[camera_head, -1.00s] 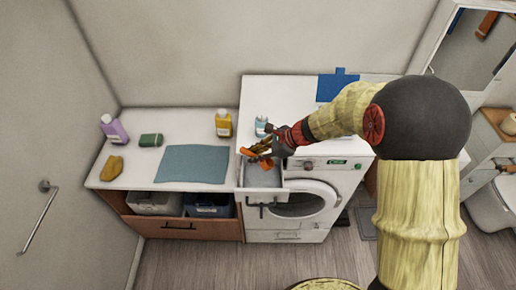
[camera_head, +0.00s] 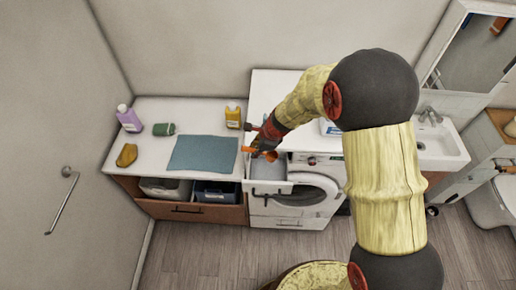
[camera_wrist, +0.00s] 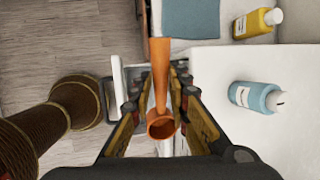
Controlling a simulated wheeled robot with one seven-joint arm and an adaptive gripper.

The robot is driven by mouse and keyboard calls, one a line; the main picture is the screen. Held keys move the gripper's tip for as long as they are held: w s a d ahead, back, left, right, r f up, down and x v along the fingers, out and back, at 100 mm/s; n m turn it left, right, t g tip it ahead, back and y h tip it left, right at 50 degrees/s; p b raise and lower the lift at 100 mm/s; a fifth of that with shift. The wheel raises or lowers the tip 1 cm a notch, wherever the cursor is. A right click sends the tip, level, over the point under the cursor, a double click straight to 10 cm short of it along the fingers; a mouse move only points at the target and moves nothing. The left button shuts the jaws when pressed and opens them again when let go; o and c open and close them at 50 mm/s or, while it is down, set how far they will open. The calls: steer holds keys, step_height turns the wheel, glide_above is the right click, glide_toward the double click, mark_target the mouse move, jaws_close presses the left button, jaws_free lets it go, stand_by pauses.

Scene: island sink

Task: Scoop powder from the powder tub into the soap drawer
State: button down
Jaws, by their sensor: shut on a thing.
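My gripper (camera_head: 259,146) is shut on an orange scoop (camera_head: 270,156), which it holds above the rear of the open soap drawer (camera_head: 268,188) of the washing machine. The wrist view shows the scoop (camera_wrist: 160,78) between the fingers of my gripper (camera_wrist: 164,88), with its round cup towards the camera. I cannot tell whether powder is in the cup. The drawer is pulled out at the machine's upper left and is partly hidden by my gripper.
A light blue bottle (camera_wrist: 257,97) stands on the machine top close to my gripper. A yellow bottle (camera_head: 233,115), blue-grey mat (camera_head: 203,154), green item (camera_head: 164,129) and purple bottle (camera_head: 128,118) are on the left counter. A sink (camera_head: 440,148) lies right.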

steer(key=shift+a+h, duration=0.9)
steer(key=shift+h, duration=0.5)
steer(key=shift+a+h, duration=0.2)
steer(key=shift+h, duration=0.2)
